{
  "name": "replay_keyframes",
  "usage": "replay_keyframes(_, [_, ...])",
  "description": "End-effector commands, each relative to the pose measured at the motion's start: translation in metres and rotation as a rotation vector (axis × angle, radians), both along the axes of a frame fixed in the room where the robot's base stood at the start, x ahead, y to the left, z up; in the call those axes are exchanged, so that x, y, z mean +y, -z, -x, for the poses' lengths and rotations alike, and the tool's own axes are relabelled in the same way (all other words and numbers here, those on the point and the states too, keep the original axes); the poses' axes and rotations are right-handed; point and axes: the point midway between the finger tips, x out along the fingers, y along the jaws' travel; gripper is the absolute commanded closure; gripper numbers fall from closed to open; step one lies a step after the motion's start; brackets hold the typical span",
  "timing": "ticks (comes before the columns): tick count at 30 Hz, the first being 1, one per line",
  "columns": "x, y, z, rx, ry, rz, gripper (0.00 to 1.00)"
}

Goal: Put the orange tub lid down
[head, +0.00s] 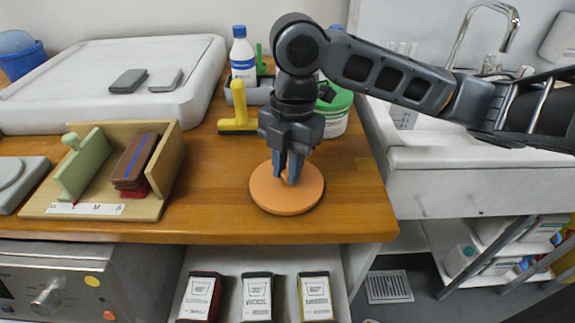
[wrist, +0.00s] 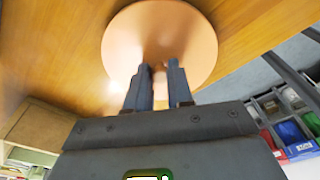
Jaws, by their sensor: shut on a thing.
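The orange tub lid (head: 287,199) is a flat round disc at the front right part of the wooden counter (head: 225,225) in the head view. My gripper (head: 287,178) points down over its middle, with its fingers shut on the lid's small knob, mostly hidden between them. In the wrist view the lid (wrist: 160,30) fills the upper middle, and the fingertips (wrist: 159,78) meet at its centre. The lid looks level and on or just above the counter; I cannot tell if it touches.
A wooden holder (head: 168,165) with a green panel and brown pads stands left. The counter's front edge is close; a sink (head: 470,160) is right.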

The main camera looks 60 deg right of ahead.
Motion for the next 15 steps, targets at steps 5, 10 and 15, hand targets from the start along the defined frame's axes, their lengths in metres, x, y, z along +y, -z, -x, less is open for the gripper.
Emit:
replay_keyframes(5, [-0.0003, 0.0039, -0.0001, -0.001, -0.001, 0.0, 1.0])
replay_keyframes(10, [-0.0002, 0.0049, 0.0, -0.001, -0.001, 0.0, 1.0])
replay_keyframes(15, [-0.0003, 0.0067, 0.0, -0.001, -0.001, 0.0, 0.73])
